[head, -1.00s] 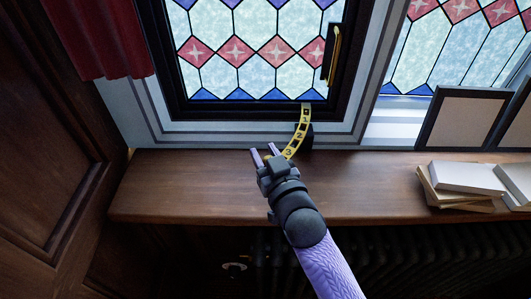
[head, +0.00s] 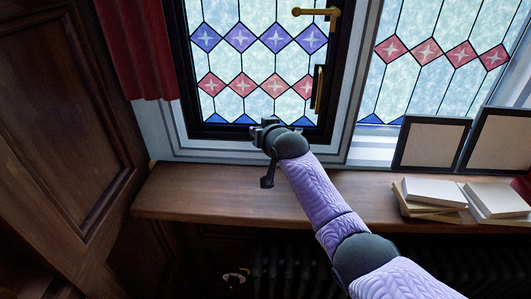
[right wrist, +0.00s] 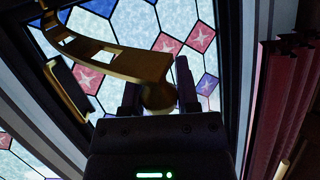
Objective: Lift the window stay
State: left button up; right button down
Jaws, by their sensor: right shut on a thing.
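The window stay (right wrist: 120,62) is a curved brass bar with square holes and a round knob (right wrist: 158,97) at its near end. In the right wrist view it is raised across the leaded window (right wrist: 175,20). My right gripper (right wrist: 158,88) is shut on the knob end, one dark finger on each side. In the head view my right gripper (head: 262,129) is in front of the bottom rail of the dark window frame (head: 215,131), above the sill. The stay is hidden there behind the gripper and arm. My left gripper is not in view.
The wooden sill (head: 190,195) is clear at left. Books (head: 430,192) and dark picture frames (head: 430,143) stand at right. A brass window handle (head: 316,12) is above, and a red curtain (head: 135,50) and wood panelling (head: 60,110) are at left.

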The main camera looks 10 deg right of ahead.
jog(key=shift+w+r, duration=0.25)
jog(key=shift+r, duration=0.2)
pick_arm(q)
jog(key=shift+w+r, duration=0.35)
pick_arm(e)
jog(key=shift+c, duration=1.8)
grip_release()
jog(key=shift+d, duration=0.1)
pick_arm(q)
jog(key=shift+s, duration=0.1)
pick_arm(e)
jog(key=v, duration=1)
